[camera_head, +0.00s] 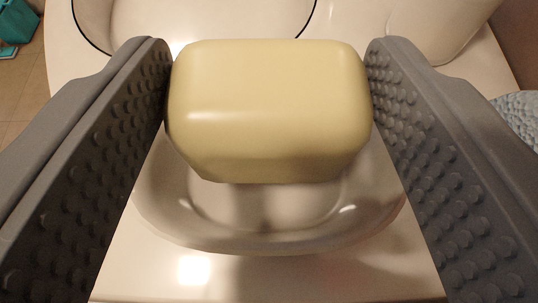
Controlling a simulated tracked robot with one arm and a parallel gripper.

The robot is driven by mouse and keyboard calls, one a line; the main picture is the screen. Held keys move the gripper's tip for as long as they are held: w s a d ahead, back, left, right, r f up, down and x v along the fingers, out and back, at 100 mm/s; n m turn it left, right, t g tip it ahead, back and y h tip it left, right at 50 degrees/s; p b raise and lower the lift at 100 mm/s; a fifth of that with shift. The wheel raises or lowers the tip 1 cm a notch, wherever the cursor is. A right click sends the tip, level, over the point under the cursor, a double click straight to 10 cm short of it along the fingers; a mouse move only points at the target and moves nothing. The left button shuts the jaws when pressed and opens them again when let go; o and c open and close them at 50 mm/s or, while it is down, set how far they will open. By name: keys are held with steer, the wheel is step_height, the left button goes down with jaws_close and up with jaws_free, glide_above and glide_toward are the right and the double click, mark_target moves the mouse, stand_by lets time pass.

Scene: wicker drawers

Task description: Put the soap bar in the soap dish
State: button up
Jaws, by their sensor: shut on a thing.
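The soap bar (270,105) is a pale yellow rounded block in the middle of the view. My gripper (270,80) is shut on it, with one grey studded finger against its left end and the other against its right end. The soap dish (275,238) is a white oval dish below the bar, on the white surface. The bar hides the far part of the dish. The bar appears to be over the dish; I cannot tell whether it touches it.
A white counter (350,285) lies under and in front of the dish. A round white basin with a dark rim line (190,22) is behind at the left. A white rounded object (435,28) stands at the back right. A teal object (14,20) is on the tiled floor far left.

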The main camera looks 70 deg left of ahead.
mark_target(267, 177)
steer(key=shift+f, duration=1.7)
steer(key=o, duration=0.7)
steer(key=shift+o, duration=0.2)
steer(key=v, duration=1.2)
